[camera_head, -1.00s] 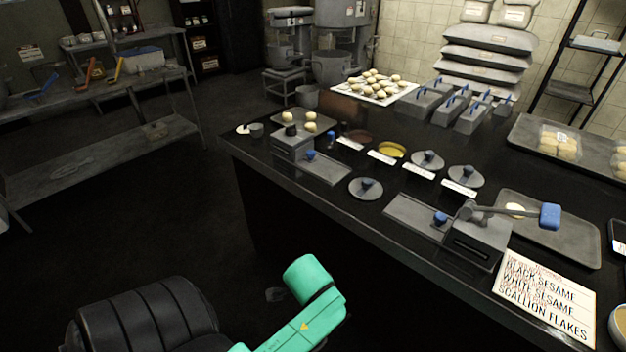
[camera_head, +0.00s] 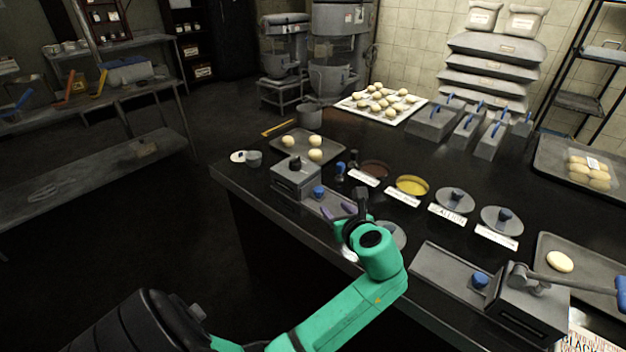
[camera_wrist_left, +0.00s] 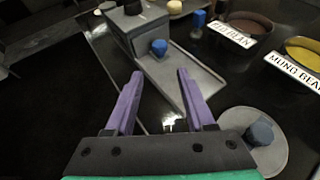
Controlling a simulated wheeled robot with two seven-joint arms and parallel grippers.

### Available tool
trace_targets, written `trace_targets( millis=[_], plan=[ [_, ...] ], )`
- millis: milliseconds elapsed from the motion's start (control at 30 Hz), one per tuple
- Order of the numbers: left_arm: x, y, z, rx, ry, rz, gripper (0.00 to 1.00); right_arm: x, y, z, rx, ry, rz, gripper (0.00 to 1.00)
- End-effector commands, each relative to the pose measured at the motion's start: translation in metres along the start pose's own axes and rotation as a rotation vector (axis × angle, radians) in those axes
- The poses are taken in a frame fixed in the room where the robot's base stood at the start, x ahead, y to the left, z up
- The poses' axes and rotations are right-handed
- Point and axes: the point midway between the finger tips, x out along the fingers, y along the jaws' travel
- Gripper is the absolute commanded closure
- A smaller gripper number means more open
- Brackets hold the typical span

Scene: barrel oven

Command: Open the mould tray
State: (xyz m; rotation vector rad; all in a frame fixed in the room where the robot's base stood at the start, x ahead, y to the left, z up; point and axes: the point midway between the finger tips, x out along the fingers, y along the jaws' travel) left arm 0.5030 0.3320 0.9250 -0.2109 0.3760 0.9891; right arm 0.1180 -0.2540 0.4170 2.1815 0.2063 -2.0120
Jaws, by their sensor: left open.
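A grey box-like mould unit (camera_head: 295,178) stands at the left of the black counter, with a flat tray (camera_head: 313,203) in front of it and a blue knob (camera_head: 318,192) by the box. The knob also shows in the left wrist view (camera_wrist_left: 159,47). My left gripper (camera_head: 338,210) has purple fingers over the near end of this tray. In the left wrist view the gripper (camera_wrist_left: 159,74) is open and empty, its fingers pointing toward the knob but apart from it. A second grey unit (camera_head: 525,305) with a lever, tray (camera_head: 440,268) and blue knob (camera_head: 480,279) stands at right.
A round grey lid (camera_head: 390,235) lies just right of my gripper and shows in the left wrist view (camera_wrist_left: 278,165). Labelled bowls and lids line the counter behind. A baking tray (camera_head: 283,141) with buns lies behind the left unit. The counter's front edge (camera_head: 255,205) runs below.

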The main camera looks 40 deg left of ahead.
Motion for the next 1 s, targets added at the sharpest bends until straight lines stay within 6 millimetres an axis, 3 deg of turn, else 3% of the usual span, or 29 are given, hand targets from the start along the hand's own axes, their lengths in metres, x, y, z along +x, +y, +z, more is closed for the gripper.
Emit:
trace_targets(
  millis=[167,600,733,967,1000],
  plan=[
    [0.020,0.000,0.001,0.011,-0.005,0.003,0.46,-0.001,0.001,0.001,0.000,-0.003,0.002,0.50],
    [0.129,0.000,0.000,0.007,-0.002,0.001,0.46,0.003,0.000,0.001,0.000,-0.001,0.000,0.50],
    [0.143,0.000,0.000,0.006,-0.001,0.001,0.46,0.004,0.000,0.001,0.000,-0.001,0.000,0.50],
    [0.145,0.000,0.000,0.005,0.000,0.000,0.46,0.004,0.000,0.001,0.001,-0.002,0.000,0.50],
    [0.145,0.000,0.000,0.005,0.000,0.000,0.50,0.004,0.000,0.001,0.001,-0.002,0.000,0.50]
  ],
)
